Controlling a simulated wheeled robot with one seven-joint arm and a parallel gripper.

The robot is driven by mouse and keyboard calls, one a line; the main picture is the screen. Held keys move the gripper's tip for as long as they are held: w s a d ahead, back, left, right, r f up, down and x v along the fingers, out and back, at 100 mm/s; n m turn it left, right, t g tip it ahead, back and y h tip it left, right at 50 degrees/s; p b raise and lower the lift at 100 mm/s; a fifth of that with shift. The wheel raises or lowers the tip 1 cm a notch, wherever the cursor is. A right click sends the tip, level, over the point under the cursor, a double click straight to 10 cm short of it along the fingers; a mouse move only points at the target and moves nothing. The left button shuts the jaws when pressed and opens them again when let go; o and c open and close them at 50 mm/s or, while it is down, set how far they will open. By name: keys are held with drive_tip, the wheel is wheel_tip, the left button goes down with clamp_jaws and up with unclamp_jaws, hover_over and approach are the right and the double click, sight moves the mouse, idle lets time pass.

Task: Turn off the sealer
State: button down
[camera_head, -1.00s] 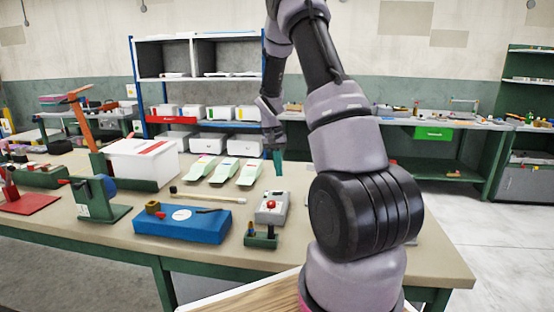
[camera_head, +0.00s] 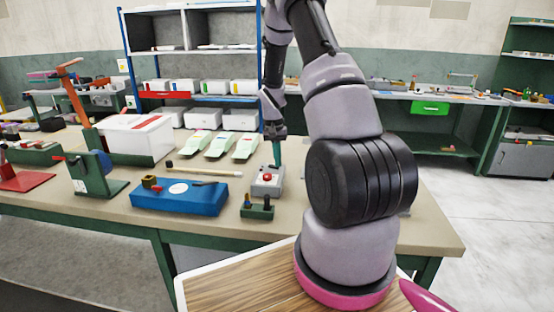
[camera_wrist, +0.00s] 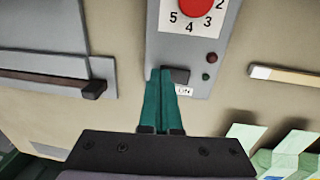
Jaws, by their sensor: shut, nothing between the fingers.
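The sealer's grey control box (camera_head: 267,181) with a red knob stands on the bench in the head view. In the wrist view its grey face (camera_wrist: 205,65) carries a red dial (camera_wrist: 196,8) with numbers, two small round lights or buttons and a dark switch (camera_wrist: 180,75) above a white label that seems to read ON. My gripper (camera_wrist: 163,72) is shut and empty, its teal fingertips right at the left part of the switch; I cannot tell whether they touch. In the head view my gripper (camera_head: 277,160) points down at the back of the box.
A blue device (camera_head: 180,198) and a small green holder (camera_head: 257,211) stand close by. A thin stick (camera_head: 205,171) and pale green pads (camera_head: 220,145) lie behind. A grey unit with a dark bar (camera_wrist: 60,82) is beside the box in the wrist view.

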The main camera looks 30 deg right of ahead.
drive_tip(key=shift+w+a, duration=0.1)
drive_tip(key=shift+a, duration=0.1)
drive_tip(key=shift+w+a+r, duration=0.25)
drive_tip(key=shift+w+a, duration=0.1)
drive_tip(key=shift+a, duration=0.15)
drive_tip(key=shift+r, duration=0.1)
wheel_tip(320, 180, up, 14)
drive_tip(key=s+d, duration=0.1)
drive_tip(key=shift+d, duration=0.3)
idle(0.6)
